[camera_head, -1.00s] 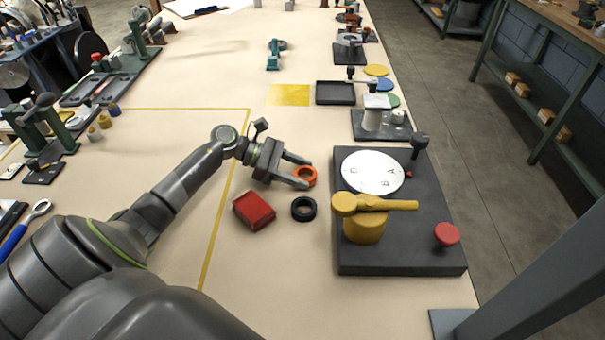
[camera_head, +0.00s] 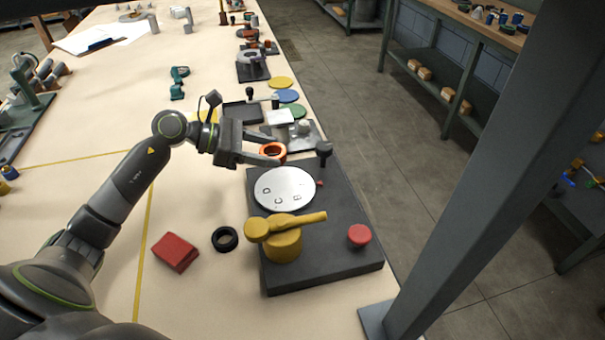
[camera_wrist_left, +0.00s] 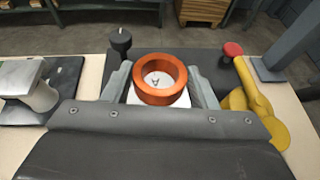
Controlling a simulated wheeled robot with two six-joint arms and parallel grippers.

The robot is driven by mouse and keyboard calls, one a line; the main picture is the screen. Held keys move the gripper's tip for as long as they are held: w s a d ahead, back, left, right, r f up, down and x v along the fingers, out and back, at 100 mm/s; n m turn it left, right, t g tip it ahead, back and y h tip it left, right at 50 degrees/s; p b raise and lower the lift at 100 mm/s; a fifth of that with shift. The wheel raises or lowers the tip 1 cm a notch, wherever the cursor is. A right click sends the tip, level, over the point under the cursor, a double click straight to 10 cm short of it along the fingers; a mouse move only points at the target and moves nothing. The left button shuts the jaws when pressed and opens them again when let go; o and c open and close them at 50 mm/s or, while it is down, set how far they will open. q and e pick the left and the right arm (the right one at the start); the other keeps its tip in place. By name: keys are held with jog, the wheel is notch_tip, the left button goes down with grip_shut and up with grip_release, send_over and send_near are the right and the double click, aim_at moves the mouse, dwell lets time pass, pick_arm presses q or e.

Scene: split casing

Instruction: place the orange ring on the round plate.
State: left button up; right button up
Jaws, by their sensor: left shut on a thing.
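The orange ring (camera_head: 272,151) is held between the fingers of my left gripper (camera_head: 270,148), above the far edge of the dark base. In the left wrist view the ring (camera_wrist_left: 158,91) sits between the two fingertips, and part of the plate shows through its hole. The round white plate (camera_head: 284,189) carries printed letters and lies on the dark base, just nearer than the ring in the head view. The ring appears raised above the base and apart from the plate's middle. My right gripper is not in view.
A yellow lever (camera_head: 284,238) on a round post stands beside the plate. A red knob (camera_head: 359,235) and a black knob (camera_head: 324,150) stand on the dark base (camera_head: 330,270). A black ring (camera_head: 225,239) and a red block (camera_head: 175,252) lie on the table to the left.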

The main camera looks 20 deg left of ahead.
pick_arm(q)
jog(key=shift+w+d+r, duration=0.15)
jog(key=shift+w+d, duration=0.1)
jog(key=shift+d, duration=0.3)
jog(key=shift+w+d+r, duration=0.1)
jog(key=shift+w+d, duration=0.1)
jog(key=shift+d, duration=0.3)
jog(key=p, duration=0.1)
send_over(278, 188)
notch_tip(278, 188, down, 5)
jog(key=shift+f, duration=0.55)
notch_tip(278, 188, down, 3)
jog(key=shift+f+p, duration=0.15)
jog(key=shift+p, duration=0.15)
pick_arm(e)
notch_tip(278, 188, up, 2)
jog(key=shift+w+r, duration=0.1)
